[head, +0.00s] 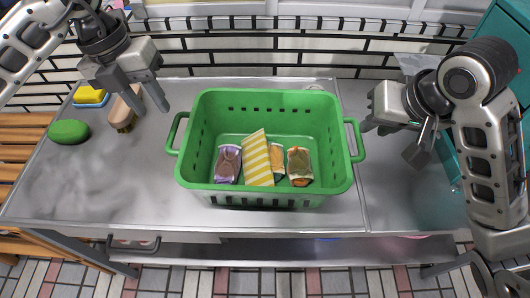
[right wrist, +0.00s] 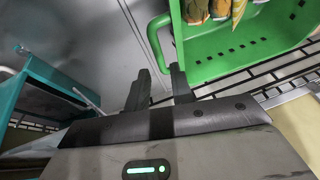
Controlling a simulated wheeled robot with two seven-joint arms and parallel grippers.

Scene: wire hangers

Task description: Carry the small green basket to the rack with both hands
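The green basket (head: 265,199) stands upright on the metal table and holds several wrapped items, one of them yellow-striped (head: 257,160). It has a loop handle on its left (head: 174,134) and right (head: 358,141) sides. My left gripper (head: 152,110) is open and empty, above the table left of the left handle and apart from it. My right gripper (head: 367,118) is close to the right handle. In the right wrist view its fingers (right wrist: 159,69) are spread, with the handle (right wrist: 158,45) just beyond the tips. I cannot pick out the rack with certainty.
A green oval object (head: 69,132), a brush (head: 124,112) and a yellow sponge (head: 89,95) on a blue dish lie on the table's left. A teal cabinet (head: 505,35) stands at the right. A lower shelf (head: 280,251) runs under the table. The front-left tabletop is clear.

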